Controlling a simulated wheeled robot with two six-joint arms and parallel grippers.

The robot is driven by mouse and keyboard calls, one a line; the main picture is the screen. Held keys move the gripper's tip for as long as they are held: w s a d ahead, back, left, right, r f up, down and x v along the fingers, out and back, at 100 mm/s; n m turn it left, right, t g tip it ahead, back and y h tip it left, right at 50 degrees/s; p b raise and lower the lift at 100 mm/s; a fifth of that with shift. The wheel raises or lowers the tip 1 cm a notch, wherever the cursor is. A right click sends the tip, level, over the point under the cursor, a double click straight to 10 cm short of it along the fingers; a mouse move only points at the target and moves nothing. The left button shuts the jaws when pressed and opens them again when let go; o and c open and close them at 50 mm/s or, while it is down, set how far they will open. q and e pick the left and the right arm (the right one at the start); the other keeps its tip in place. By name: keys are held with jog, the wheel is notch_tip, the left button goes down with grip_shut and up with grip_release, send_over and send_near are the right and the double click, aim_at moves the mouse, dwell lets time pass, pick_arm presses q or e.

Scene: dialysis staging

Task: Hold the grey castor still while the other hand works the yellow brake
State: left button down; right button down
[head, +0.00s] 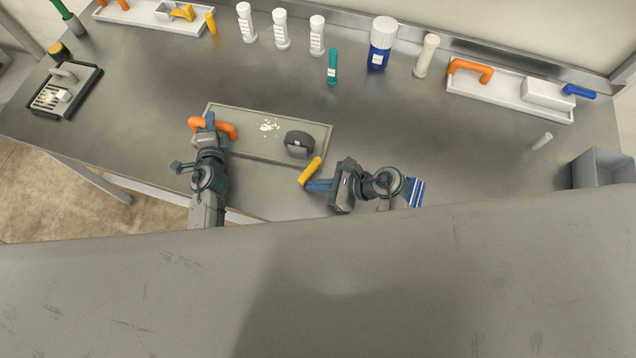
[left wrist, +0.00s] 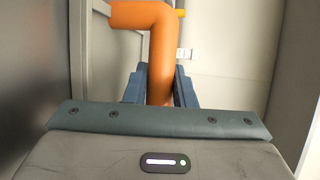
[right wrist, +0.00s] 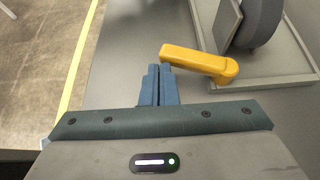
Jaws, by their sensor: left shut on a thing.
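The dark grey castor (head: 299,143) stands at the right end of a shallow grey tray (head: 262,161); part of its wheel shows in the right wrist view (right wrist: 262,20). The yellow brake (head: 310,171) is a bent lever at the tray's front right corner, also in the right wrist view (right wrist: 200,60). My left gripper (head: 210,122) is shut on an orange handle (head: 228,130) at the tray's left end; the left wrist view shows the handle (left wrist: 160,50) between the fingers. My right gripper (head: 312,185) has its fingers together, tips close to the brake's free end; contact is unclear.
White pellets (head: 269,126) lie in the tray. White cylinders (head: 281,30), a teal tube (head: 332,66) and a blue bottle (head: 380,45) stand behind. A white tray (head: 510,98) is at back right, a grey bin (head: 602,168) far right. The bench right of my right arm is mostly clear.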

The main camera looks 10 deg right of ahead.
jog(key=shift+w, duration=0.1)
jog(key=shift+w+d, duration=0.4)
jog(key=shift+d, duration=0.25)
jog(key=s+d, duration=0.3)
jog(key=shift+s+d+r, duration=0.2)
jog(key=shift+d+r, duration=0.05)
jog(key=shift+d, duration=0.1)
jog(key=s+d+r, duration=0.4)
jog(key=s+d, duration=0.1)
jog(key=shift+d+r, duration=0.3)
jog(key=shift+d, duration=0.05)
pick_arm(q)
jog(key=c, duration=0.9)
grip_release()
jog(key=shift+s, duration=0.1)
